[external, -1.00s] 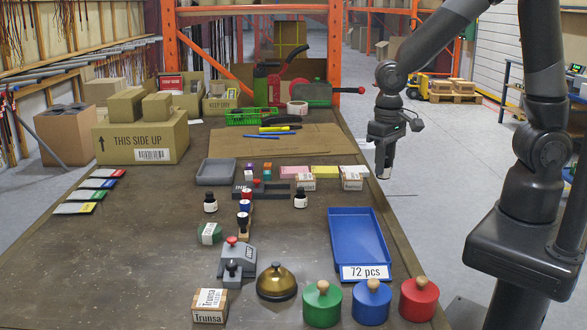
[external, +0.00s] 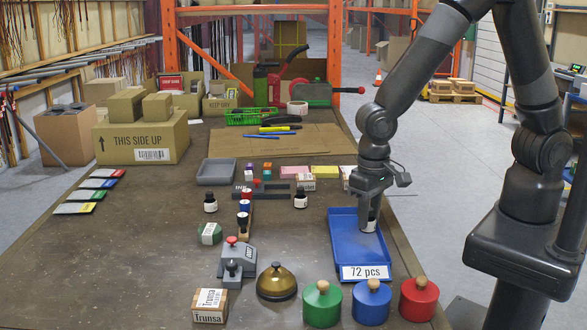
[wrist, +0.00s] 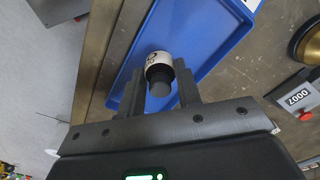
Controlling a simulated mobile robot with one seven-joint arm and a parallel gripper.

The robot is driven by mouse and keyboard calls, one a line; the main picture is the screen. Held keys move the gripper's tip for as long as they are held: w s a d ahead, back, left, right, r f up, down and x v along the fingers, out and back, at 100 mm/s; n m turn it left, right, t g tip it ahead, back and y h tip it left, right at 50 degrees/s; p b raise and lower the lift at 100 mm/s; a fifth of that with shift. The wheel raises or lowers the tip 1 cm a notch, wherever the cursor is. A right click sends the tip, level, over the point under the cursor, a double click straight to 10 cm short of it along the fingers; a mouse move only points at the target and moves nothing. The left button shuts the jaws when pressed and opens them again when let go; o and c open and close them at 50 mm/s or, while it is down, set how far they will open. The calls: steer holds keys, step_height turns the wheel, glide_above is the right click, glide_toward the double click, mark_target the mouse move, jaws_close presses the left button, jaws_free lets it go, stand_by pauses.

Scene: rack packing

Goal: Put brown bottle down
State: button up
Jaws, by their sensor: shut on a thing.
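The brown bottle (external: 370,226) has a pale label, and the wrist view (wrist: 158,62) shows its dark cap. In the wrist view the cap points back towards my palm. My gripper (external: 367,208) is shut on the bottle and points down over the blue tray (external: 345,222) labelled "72 pcs". The bottle is over or in the right part of the tray. I cannot tell whether its base touches the tray floor. The gripper's fingers hide part of the bottle in the external view.
Two dark bottles (external: 210,203) (external: 300,199) stand left of the tray. Green, blue and red round pots (external: 322,305) (external: 371,303) (external: 418,299) line the near edge. A brass bell (external: 276,282) and a grey stamping device (external: 237,259) stand left. Small boxes lie behind the tray.

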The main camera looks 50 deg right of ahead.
steer(key=shift+f, duration=1.9)
steer(key=o, duration=1)
steer(key=shift+f, duration=0.1)
step_height(320, 180, up, 12)
steer(key=shift+r, duration=0.15)
